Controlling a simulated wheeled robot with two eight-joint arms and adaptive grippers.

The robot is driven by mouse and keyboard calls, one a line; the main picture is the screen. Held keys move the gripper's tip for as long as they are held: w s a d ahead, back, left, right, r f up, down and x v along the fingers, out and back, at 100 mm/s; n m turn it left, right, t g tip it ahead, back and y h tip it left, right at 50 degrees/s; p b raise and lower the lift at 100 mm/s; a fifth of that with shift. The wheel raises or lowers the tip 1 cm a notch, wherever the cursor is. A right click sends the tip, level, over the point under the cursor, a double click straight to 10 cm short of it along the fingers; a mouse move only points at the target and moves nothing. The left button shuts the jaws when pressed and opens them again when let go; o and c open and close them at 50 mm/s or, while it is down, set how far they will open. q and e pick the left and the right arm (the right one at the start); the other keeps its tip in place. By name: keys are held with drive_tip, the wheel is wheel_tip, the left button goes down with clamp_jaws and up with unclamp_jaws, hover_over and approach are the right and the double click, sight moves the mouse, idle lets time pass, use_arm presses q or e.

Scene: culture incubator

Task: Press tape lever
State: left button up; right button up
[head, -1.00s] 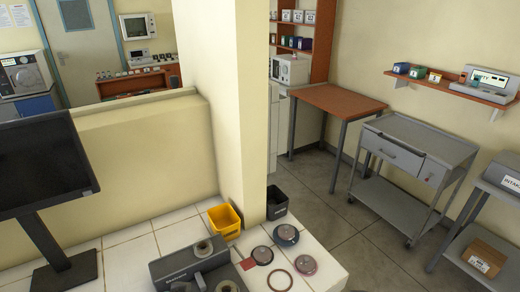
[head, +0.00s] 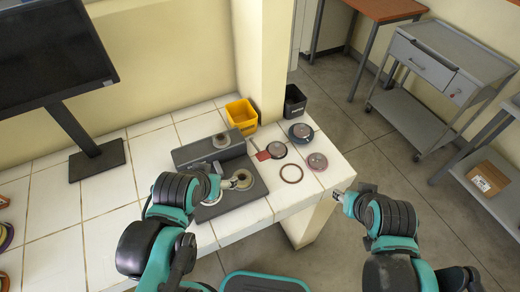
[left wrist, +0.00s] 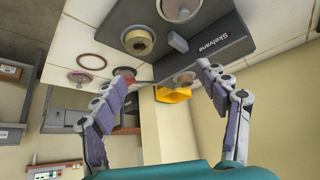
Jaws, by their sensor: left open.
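A dark grey tape machine (head: 207,154) marked "Skelvane" stands on the white tiled table, and it also fills the top of the left wrist view (left wrist: 225,45). Round tape rolls or hubs (head: 242,181) sit on it. A small grey block (left wrist: 178,42), possibly the lever, sticks out between the rolls in the left wrist view. My left gripper (head: 215,186) is over the machine's front part; its fingers (left wrist: 162,73) are spread and empty, apart from the block. My right gripper (head: 338,196) is by the table's right edge; its finger opening is too small to judge.
A yellow bin (head: 242,116) stands behind the machine, a black bin (head: 294,103) beyond it. Several discs and a brown ring (head: 291,174) lie right of the machine. A monitor (head: 50,55) stands at the left. Bare tiles (head: 110,205) lie left of the machine.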

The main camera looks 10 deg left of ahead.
use_arm(q)
drive_tip(key=shift+w+r, duration=0.1)
drive_tip(key=shift+r, duration=0.05)
drive_tip(key=c, duration=1)
drive_tip(key=shift+w+d+r+g+p, duration=0.15)
drive_tip(key=shift+w+r+g+p, duration=0.1)
drive_tip(key=shift+w+g+p, duration=0.1)
drive_tip(key=c, duration=0.5)
drive_tip(key=w+m+h+p, duration=0.1)
drive_tip(key=w, duration=0.1)
drive_tip(key=w+d+r+m+g+h+p, duration=0.1)
drive_tip(key=w, duration=0.1)
drive_tip(key=w+d+r+m+g+h+p, duration=0.1)
drive_tip(key=w+m, duration=0.1)
drive_tip(key=shift+w+r+h, duration=0.2)
drive_tip(key=shift+h, duration=0.2)
clamp_jaws()
drive_tip(key=w+m+g+h+p, duration=0.1)
drive_tip(key=w+m+h+p, duration=0.2)
drive_tip(key=w+m+h, duration=0.2)
drive_tip(key=shift+w+a+r+m, duration=0.35)
drive_tip(key=shift+w+r+m, duration=0.15)
drive_tip(key=shift+w, duration=0.85)
